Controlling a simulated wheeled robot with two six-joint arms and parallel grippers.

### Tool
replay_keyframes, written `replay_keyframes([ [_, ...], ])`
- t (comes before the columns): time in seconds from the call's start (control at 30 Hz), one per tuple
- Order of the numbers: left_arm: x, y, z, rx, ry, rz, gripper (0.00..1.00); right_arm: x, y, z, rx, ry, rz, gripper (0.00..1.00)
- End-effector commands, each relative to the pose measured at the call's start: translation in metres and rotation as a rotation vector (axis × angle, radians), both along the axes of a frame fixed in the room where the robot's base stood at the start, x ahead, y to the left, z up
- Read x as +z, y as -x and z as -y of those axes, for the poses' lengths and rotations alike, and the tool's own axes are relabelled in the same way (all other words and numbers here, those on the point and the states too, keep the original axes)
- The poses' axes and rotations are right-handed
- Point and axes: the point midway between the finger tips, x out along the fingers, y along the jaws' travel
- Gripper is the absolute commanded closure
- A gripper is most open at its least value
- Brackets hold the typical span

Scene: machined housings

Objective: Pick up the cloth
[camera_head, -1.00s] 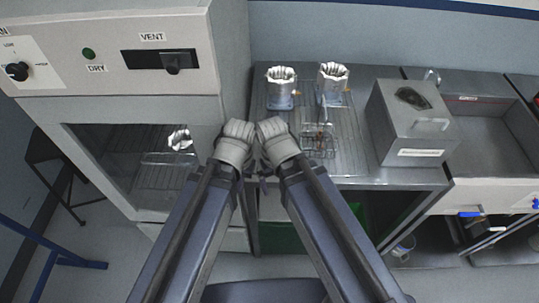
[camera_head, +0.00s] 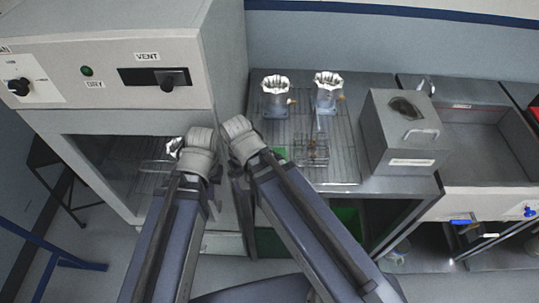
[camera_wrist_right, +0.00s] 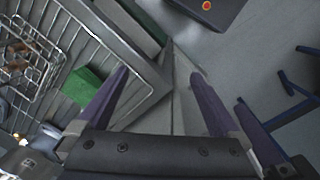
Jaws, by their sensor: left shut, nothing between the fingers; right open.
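A small green folded piece, which looks like the cloth (camera_wrist_right: 83,87), lies on the wire rack in the right wrist view. In the head view a bit of the cloth (camera_head: 281,153) shows just right of my right wrist. My right gripper (camera_wrist_right: 159,73) is open and empty, with its left finger close to the cloth in the picture and its opening over the rack's edge. My left gripper (camera_head: 198,138) is shut and empty in front of the dryer's opening. Its fingertips are mostly hidden behind the wrist.
A wire basket (camera_head: 312,150) and two machined housings (camera_head: 276,97) (camera_head: 327,92) stand on the drain rack. A grey metal box (camera_head: 400,135) is at right, beside a sink (camera_head: 487,130). The dryer cabinet (camera_head: 120,65) stands at left. A green bin (camera_head: 347,221) is below.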

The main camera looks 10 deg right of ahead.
Motion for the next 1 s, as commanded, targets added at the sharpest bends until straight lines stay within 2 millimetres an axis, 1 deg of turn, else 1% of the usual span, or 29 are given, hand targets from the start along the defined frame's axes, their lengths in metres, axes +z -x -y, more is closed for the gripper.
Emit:
replay_keyframes([
  [0.27, 0.003, 0.0, 0.0, 0.0, 0.0, 0.0, 1.0, 0.003, -0.028, 0.013, 0.151, -0.023, -0.014, 0.0],
  [0.37, 0.005, 0.0, 0.0, 0.0, 0.0, 0.0, 1.0, 0.004, -0.043, 0.022, 0.235, -0.035, -0.02, 0.0],
  [0.53, 0.009, 0.0, 0.0, 0.0, 0.0, 0.0, 1.0, 0.008, -0.074, 0.043, 0.42, -0.061, -0.026, 0.0],
  [0.6, 0.01, 0.0, 0.0, 0.0, 0.0, 0.0, 1.0, 0.009, -0.09, 0.055, 0.515, -0.072, -0.027, 0.0],
  [0.73, 0.013, 0.0, 0.0, 0.0, 0.0, 0.0, 1.0, 0.012, -0.115, 0.08, 0.694, -0.092, -0.025, 0.0],
  [0.87, 0.015, 0.0, 0.0, 0.0, 0.0, 0.0, 1.0, 0.013, -0.128, 0.096, 0.81, -0.101, -0.022, 0.0],
  [1.0, 0.015, 0.0, 0.0, 0.0, 0.0, 0.0, 1.0, 0.014, -0.133, 0.103, 0.866, -0.103, -0.02, 0.0],
])
